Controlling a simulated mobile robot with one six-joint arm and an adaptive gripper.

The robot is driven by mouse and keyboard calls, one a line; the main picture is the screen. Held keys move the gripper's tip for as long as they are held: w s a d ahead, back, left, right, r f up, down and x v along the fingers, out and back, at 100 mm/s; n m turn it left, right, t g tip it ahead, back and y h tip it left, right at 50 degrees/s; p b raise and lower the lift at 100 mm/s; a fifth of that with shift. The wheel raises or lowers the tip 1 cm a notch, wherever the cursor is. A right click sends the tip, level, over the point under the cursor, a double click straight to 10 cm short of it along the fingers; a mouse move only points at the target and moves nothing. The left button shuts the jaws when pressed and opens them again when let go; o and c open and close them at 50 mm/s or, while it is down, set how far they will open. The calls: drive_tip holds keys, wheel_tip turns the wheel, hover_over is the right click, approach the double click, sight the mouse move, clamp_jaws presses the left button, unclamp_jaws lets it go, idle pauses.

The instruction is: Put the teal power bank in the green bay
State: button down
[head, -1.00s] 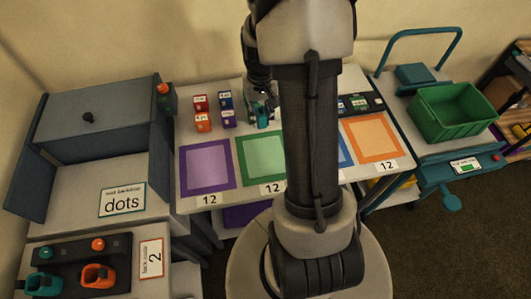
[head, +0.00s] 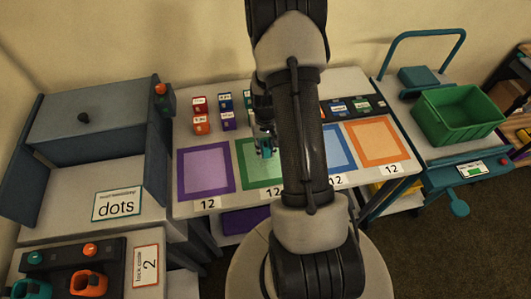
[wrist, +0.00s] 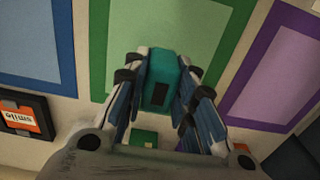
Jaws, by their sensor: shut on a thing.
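My gripper (head: 264,143) is over the green bay (head: 246,181) on the table, partly hidden by my arm in the head view. It is shut on the teal power bank (wrist: 161,75), which shows between the fingers in the wrist view. The power bank has a dark patch on its face. In the wrist view the green bay (wrist: 191,24) lies behind and around the power bank. I cannot tell how high above the bay it is held.
A purple bay (head: 206,174) lies left of the green one, with blue (head: 338,148) and orange (head: 378,142) bays to the right. Several small labelled boxes (head: 201,124) stand behind the bays. A green crate (head: 458,116) is on the cart at right.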

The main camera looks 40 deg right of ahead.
sight(265, 153)
drive_tip(key=shift+f+b, duration=0.3)
drive_tip(key=shift+f, duration=1.3)
drive_tip(key=shift+f, duration=0.1)
drive_tip(key=shift+f, duration=0.15)
drive_tip(key=c, duration=1.3)
unclamp_jaws()
